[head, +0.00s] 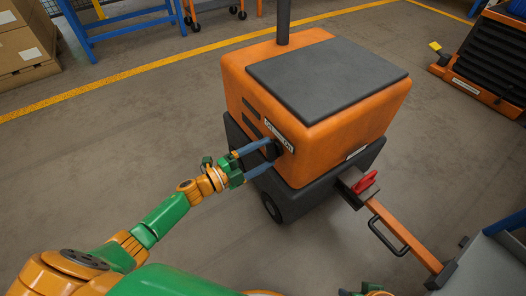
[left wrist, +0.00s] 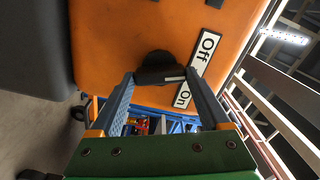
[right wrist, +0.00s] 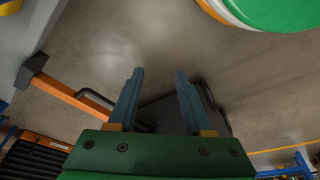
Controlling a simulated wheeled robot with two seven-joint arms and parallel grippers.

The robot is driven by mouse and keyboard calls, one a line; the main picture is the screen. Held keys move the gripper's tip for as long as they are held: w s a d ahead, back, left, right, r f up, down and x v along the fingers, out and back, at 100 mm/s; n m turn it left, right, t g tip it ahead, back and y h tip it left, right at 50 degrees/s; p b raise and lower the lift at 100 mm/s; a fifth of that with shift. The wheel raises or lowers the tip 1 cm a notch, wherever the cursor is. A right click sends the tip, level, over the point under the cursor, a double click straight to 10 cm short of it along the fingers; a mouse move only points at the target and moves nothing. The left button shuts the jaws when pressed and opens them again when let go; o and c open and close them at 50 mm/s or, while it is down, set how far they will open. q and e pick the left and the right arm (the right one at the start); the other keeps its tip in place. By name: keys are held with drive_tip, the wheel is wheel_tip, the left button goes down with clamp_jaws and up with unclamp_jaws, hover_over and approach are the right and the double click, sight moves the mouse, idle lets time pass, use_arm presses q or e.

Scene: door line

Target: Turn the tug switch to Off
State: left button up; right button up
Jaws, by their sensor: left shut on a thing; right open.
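The tug (head: 262,85) is an orange box with a dark grey top plate and a black base, in the middle of the head view. Its switch, a black round knob (left wrist: 158,62), is on the orange side face; a white plate (left wrist: 207,47) beside it reads Off and On. The white mark on the knob points toward the plate, nearer On than Off. My left gripper (head: 272,157) is shut on the knob, one finger each side, also in the left wrist view (left wrist: 160,80). My right gripper (right wrist: 160,73) is open and empty, away from the switch.
An orange drawbar (head: 402,236) with a black handle and a red lever (head: 365,183) joins the tug to a grey cart (head: 490,265) at lower right. A black and orange machine (head: 485,60) stands at upper right. Boxes (head: 25,45) are upper left. Floor left of the tug is clear.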

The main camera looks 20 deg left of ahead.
use_arm(q)
drive_tip(key=shift+n+p, duration=0.45)
drive_tip(key=shift+n, duration=1.45)
use_arm(e)
drive_tip(key=shift+s+x, duration=0.1)
drive_tip(key=shift+x, duration=0.5)
drive_tip(key=shift+s+x, duration=0.15)
drive_tip(key=shift+x, duration=0.45)
drive_tip(key=shift+f, duration=0.2)
use_arm(q)
drive_tip(key=o, duration=1.2)
drive_tip(key=shift+s+a, duration=0.1)
drive_tip(key=shift+a, duration=0.05)
use_arm(e)
drive_tip(key=shift+r, duration=0.1)
use_arm(q)
drive_tip(key=p+v, duration=0.1)
drive_tip(key=v, duration=0.5)
drive_tip(key=shift+s+a+p, duration=0.25)
drive_tip(key=shift+s+p, duration=0.05)
drive_tip(key=shift+s, duration=0.05)
use_arm(e)
drive_tip(key=f, duration=0.3)
drive_tip(key=shift+s+d+f+g, duration=0.1)
drive_tip(key=shift+s+f+g, duration=0.2)
drive_tip(key=shift+f, duration=0.05)
use_arm(q)
drive_tip(key=shift+n, duration=0.3)
